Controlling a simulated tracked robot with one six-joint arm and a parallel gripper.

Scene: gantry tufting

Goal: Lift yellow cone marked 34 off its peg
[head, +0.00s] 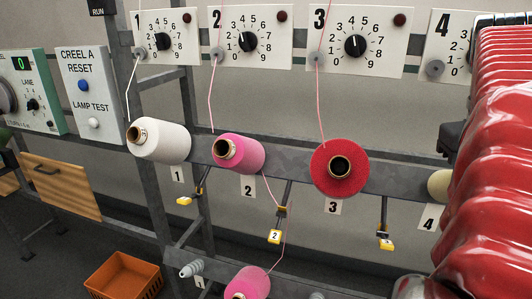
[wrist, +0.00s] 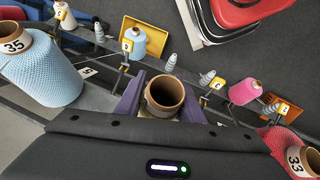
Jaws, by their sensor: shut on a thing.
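In the wrist view, a brown core tube (wrist: 153,110) stands end-on between the purple jaws of my gripper (wrist: 163,98). The gripper is shut on this cone at its core. The cone's yarn body is almost wholly hidden by the gripper, and no number 34 shows on it. The peg under it is hidden, so I cannot tell whether the cone is clear of it.
In the wrist view, a light blue cone marked 35 (wrist: 45,72) is close on the left and a red cone marked 33 (wrist: 280,143) on the right. Bare grey pegs (wrist: 170,40) and a pink cone (wrist: 244,91) lie beyond. The head view shows a creel with a white cone (head: 163,142) and red cone (head: 338,180).

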